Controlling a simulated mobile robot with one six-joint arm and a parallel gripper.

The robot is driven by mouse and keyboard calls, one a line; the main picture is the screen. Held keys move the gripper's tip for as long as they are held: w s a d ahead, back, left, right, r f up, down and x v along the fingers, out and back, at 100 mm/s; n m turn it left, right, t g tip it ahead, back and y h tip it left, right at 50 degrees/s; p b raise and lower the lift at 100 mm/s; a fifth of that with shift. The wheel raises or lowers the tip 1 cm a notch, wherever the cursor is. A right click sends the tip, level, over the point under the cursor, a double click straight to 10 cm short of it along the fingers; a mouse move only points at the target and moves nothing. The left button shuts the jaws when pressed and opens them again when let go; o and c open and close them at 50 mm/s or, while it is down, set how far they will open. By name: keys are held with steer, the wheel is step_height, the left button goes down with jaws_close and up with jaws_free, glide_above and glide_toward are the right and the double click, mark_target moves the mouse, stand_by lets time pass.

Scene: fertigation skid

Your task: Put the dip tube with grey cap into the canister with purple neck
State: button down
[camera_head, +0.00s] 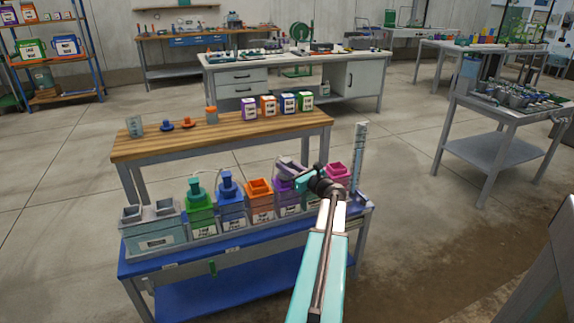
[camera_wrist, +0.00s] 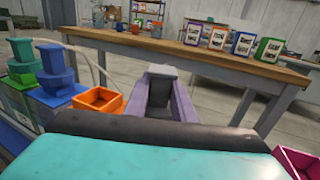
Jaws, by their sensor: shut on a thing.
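My gripper (camera_head: 290,168) is above the row of canisters on the blue bench, over the canister with purple neck (camera_head: 287,204). In the wrist view its two purplish fingers (camera_wrist: 160,86) are shut on a grey block-like piece (camera_wrist: 159,71), which looks like the grey cap of the dip tube. The tube below it is hidden, so I cannot tell whether it is inside the neck. The purple neck is largely covered by my gripper in the head view and hidden behind it in the wrist view.
To the left stand an open orange-necked canister (camera_head: 261,202), a blue-capped one (camera_head: 231,205) and a green-capped one (camera_head: 200,210). A pink-necked canister (camera_head: 338,172) and a tall clear cylinder (camera_head: 358,160) stand right. A wooden table (camera_head: 222,138) with labelled bottles is behind.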

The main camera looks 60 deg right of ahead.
steer(key=shift+f, duration=0.25)
steer(key=c, duration=1.4)
jaws_free()
steer(key=shift+s, duration=0.1)
steer(key=v, duration=1.3)
steer(key=shift+s+a+p, duration=0.15)
steer(key=shift+s+p, duration=0.15)
